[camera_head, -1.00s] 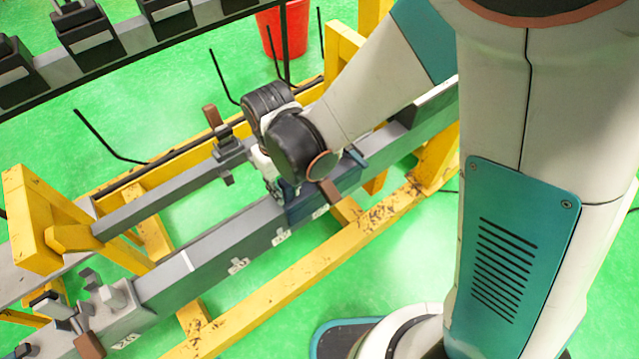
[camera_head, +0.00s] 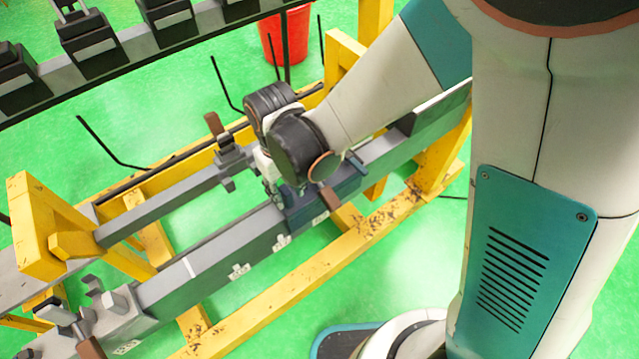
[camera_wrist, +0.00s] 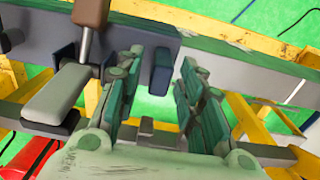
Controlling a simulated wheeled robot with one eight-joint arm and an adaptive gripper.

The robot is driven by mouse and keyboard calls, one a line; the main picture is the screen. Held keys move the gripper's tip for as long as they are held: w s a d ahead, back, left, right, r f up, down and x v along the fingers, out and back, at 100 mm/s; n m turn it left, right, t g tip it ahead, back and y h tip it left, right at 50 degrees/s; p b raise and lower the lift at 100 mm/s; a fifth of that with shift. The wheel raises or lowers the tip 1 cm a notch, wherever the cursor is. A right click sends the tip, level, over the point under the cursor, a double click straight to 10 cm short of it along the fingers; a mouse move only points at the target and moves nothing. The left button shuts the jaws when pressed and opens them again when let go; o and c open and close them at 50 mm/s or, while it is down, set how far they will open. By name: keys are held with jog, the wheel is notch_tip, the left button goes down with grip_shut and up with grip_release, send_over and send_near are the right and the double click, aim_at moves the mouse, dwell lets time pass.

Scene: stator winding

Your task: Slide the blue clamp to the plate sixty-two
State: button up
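The blue clamp (camera_head: 350,186) sits on the long grey rail (camera_head: 205,262), partly hidden behind my wrist in the head view. Its brown handle (camera_head: 329,197) sticks out at the front. In the wrist view the clamp body (camera_wrist: 38,42) is at the upper left, with a brown handle (camera_wrist: 91,11) and a grey lever. My gripper (camera_wrist: 152,75) is open, its two green fingers on either side of a dark blue peg (camera_wrist: 161,71). Gaps show between peg and fingers. White number plates (camera_head: 240,271) line the rail's front; their numbers are too small to read.
A grey clamp (camera_head: 98,318) with a brown handle stands at the rail's lower left end. A second rail (camera_head: 165,205) with another brown-handled clamp (camera_head: 230,152) runs behind. Yellow frame beams (camera_head: 300,285) surround the rails. A red bucket (camera_head: 285,35) stands at the back.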

notch_tip(320, 180, up, 8)
jog(key=p, duration=0.5)
jog(key=shift+r, duration=0.2)
jog(key=shift+f, duration=0.1)
